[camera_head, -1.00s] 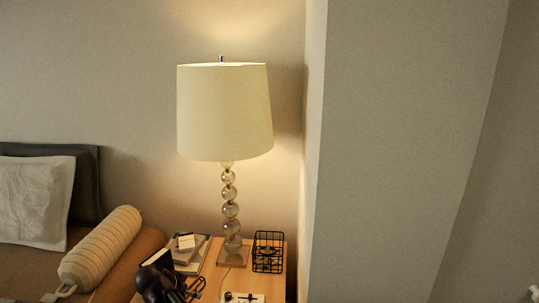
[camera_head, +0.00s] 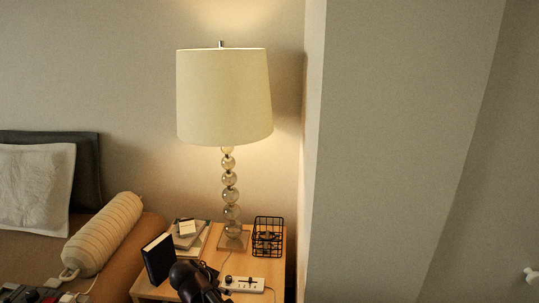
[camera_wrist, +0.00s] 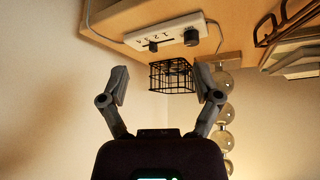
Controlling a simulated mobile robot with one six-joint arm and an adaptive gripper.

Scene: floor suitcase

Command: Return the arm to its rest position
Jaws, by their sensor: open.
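My gripper (camera_wrist: 162,80) shows in the wrist view with its two grey fingers spread wide apart. Nothing is between the fingertips; the black wire basket (camera_wrist: 172,76) appears beyond them, and the gap to it is hard to judge. The wrist view is upside down, with the nightstand (camera_wrist: 110,18) along its top. In the head view, a dark part of my arm shows at the bottom, in front of the nightstand (camera_head: 146,288); the fingers cannot be made out there.
A bed with a rolled cushion (camera_head: 102,235) is at left. A wall (camera_head: 400,150) fills the right.

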